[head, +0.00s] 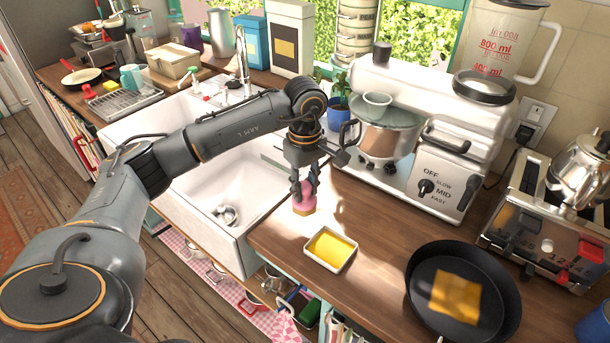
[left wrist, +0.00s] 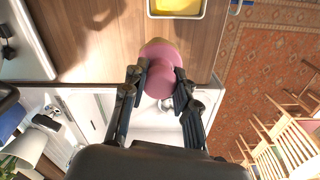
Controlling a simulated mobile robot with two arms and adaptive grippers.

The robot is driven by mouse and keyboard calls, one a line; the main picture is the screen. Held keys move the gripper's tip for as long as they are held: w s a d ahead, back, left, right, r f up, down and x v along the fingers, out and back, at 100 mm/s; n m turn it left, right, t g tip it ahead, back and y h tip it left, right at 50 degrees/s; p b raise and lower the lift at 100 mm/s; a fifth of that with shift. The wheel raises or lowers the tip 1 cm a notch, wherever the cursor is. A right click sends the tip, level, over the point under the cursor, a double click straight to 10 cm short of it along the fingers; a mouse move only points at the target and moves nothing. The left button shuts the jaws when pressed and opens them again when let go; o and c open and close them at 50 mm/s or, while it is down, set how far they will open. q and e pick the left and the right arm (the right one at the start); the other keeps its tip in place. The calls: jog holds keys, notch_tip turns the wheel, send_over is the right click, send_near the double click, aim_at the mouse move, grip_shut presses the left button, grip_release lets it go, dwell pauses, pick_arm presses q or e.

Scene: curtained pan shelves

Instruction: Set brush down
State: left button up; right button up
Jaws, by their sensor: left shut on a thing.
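The brush has a pink handle and a yellowish-tan end. It is at the counter's sink-side edge in the head view (head: 304,205) and between my fingers in the left wrist view (left wrist: 158,78). My left gripper (head: 304,188) points down and is shut on the pink handle, with the tan end low over the wooden counter (head: 375,225). I cannot tell whether that end touches the wood. A small white dish (head: 313,259) with yellow contents lies just in front of the brush; it also shows in the left wrist view (left wrist: 151,13). My right gripper is not in view.
The white sink (head: 210,190) opens to the left of the brush. A black pan (head: 415,290) with a yellow square inside stands at the right front. A white mixer (head: 420,90) and a toaster (head: 550,235) stand behind. Bare counter lies between dish and pan.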

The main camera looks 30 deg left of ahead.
pick_arm(q)
jog(key=shift+w+a+r+n, duration=0.1)
jog(key=shift+w+a+n, duration=0.2)
jog(key=shift+a+n, duration=0.35)
jog(key=shift+a, duration=0.3)
jog(key=shift+d, duration=0.25)
jog(key=shift+f+b, duration=0.3)
jog(key=shift+b, duration=0.15)
notch_tip(320, 180, down, 4)
jog(key=b, duration=0.3)
jog(key=shift+f+b, duration=0.2)
jog(key=shift+b, duration=0.1)
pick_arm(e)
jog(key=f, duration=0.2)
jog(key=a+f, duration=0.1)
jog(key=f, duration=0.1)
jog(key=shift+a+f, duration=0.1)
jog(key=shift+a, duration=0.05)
